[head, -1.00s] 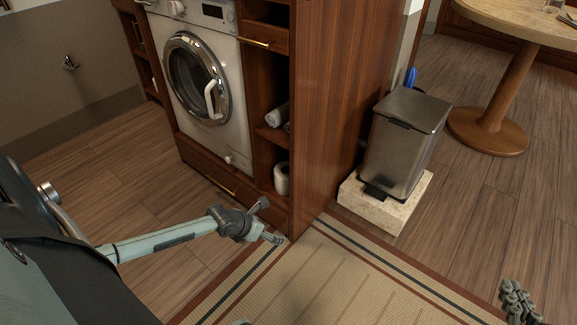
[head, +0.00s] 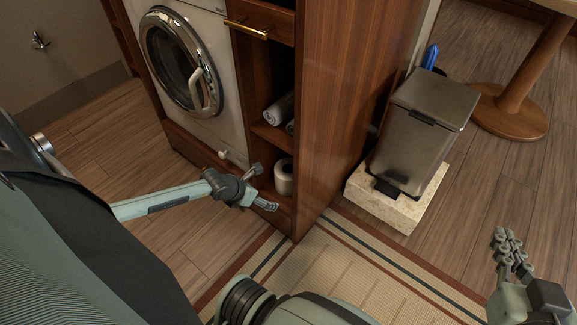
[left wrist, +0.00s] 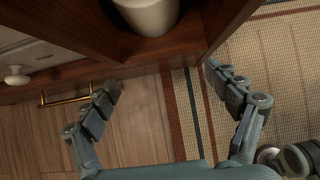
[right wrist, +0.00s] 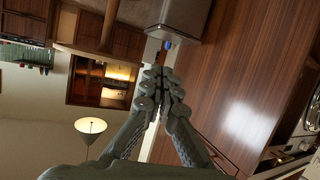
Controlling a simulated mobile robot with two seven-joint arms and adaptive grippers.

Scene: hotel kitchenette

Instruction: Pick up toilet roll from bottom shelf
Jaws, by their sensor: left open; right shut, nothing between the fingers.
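The white toilet roll (head: 284,178) stands upright on the bottom shelf (head: 280,200) of the open wooden cabinet. In the left wrist view the lower part of the roll (left wrist: 150,14) shows at the top, on the shelf board. My left gripper (head: 262,188) is in front of the shelf opening, apart from the roll and overlapping its lower edge in the head view. In the left wrist view its fingers (left wrist: 163,82) are spread wide with nothing between them. My right gripper (head: 507,248) is at the far right, away from the cabinet, shut and empty; its fingertips meet in the right wrist view (right wrist: 160,85).
Rolled towels (head: 280,110) lie on the shelf above. A washing machine (head: 215,120) stands left of the shelves. The cabinet's side panel (head: 340,100) bounds them on the right. A metal bin (head: 420,130) stands on a stone block (head: 395,205). A striped rug (head: 330,270) covers the floor in front.

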